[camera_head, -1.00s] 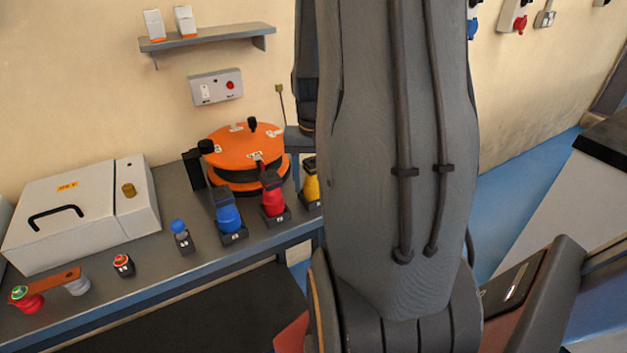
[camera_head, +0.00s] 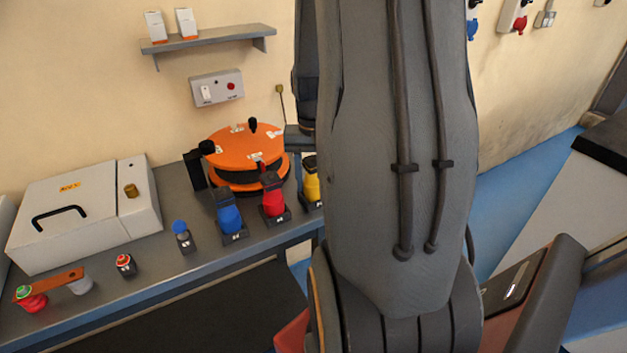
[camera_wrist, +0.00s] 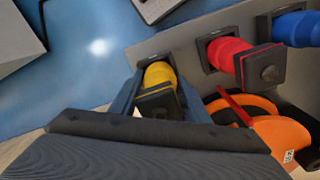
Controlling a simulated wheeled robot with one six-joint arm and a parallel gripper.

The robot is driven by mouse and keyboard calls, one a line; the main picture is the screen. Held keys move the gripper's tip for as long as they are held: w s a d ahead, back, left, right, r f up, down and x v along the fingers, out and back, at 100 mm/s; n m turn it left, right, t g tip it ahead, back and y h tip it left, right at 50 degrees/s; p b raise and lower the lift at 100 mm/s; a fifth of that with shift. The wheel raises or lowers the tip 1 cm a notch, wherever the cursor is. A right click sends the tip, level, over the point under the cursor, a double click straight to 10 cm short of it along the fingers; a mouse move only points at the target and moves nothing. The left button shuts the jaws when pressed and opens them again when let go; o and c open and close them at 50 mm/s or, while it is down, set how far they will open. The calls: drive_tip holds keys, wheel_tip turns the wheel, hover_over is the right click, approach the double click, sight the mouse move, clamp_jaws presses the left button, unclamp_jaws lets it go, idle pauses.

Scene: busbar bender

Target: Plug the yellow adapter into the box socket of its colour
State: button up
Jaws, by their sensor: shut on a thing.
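The yellow adapter (camera_wrist: 160,78) stands in a dark holder at the table edge in the wrist view. My gripper (camera_wrist: 160,95) has its two fingers on either side of it and is shut on it. In the head view the yellow adapter (camera_head: 312,184) shows just left of my arm, which hides part of it; the fingertips are hard to make out there. On the wall at upper right are a box with a blue socket (camera_head: 473,29) and a box with a red socket (camera_head: 520,24). I see no yellow socket clearly.
A red adapter (camera_head: 272,200) and a blue adapter (camera_head: 229,216) stand in holders to the left. The orange round bender (camera_head: 245,148) is behind them. A grey case (camera_head: 85,213) and small buttons occupy the table's left. Blue floor is open on the right.

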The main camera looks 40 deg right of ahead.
sight(313, 160)
drive_tip(key=shift+r+p, duration=1.4)
drive_tip(key=shift+r, duration=0.05)
wheel_tip(313, 160, up, 5)
drive_tip(key=p, duration=0.4)
drive_tip(key=shift+f, duration=0.1)
idle(1.5)
